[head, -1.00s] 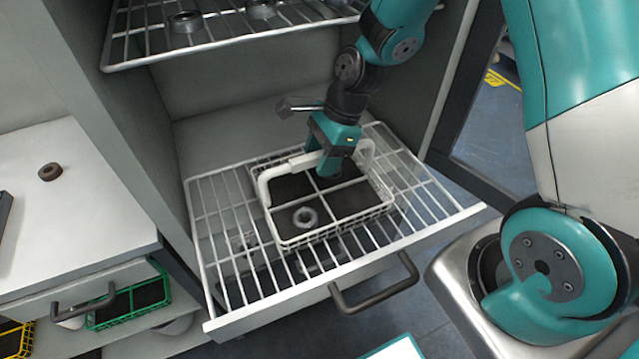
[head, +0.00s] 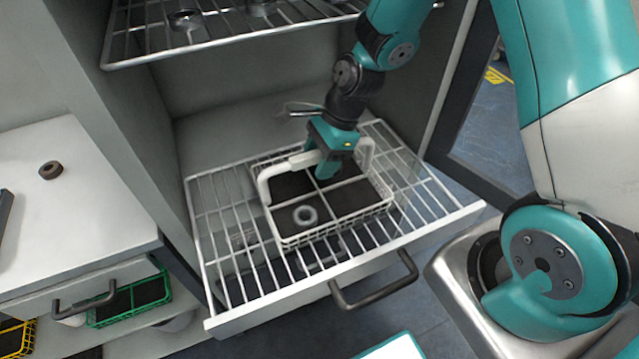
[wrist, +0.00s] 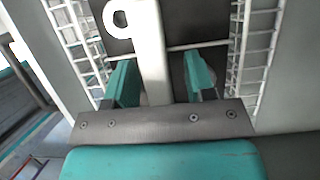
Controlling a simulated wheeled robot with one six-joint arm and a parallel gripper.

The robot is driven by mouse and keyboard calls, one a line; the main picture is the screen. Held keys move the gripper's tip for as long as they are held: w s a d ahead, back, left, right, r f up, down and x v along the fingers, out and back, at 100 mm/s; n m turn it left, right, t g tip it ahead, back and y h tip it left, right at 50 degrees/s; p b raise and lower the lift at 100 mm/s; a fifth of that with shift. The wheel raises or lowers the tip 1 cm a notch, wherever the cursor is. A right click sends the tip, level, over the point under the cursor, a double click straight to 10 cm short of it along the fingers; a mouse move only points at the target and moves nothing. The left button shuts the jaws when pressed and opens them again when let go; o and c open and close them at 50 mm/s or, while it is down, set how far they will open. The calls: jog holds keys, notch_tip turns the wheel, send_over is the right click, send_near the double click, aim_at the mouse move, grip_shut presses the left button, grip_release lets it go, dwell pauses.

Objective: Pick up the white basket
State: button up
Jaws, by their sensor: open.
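The white basket (head: 290,239) sits on the pulled-out wire rack in the head view. It has a dark base split by white dividers, and a white handle (head: 263,187) arches over it. A grey ring (head: 305,215) lies in its front-left compartment. My gripper (head: 325,172) points down at the middle of the handle. In the wrist view my gripper (wrist: 160,85) is open, with one teal finger on each side of the white handle bar (wrist: 150,55). Gaps show between the bar and both fingers. The ring also shows in the wrist view (wrist: 117,18).
The wire rack (head: 222,285) has a front handle (head: 375,288). An upper wire shelf (head: 140,50) holds ring parts. A white counter (head: 75,215) with a brown ring (head: 50,170) stands left. Green (head: 130,308) and yellow (head: 18,335) baskets sit below it. The cabinet walls flank the rack.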

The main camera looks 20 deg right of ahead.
grip_shut()
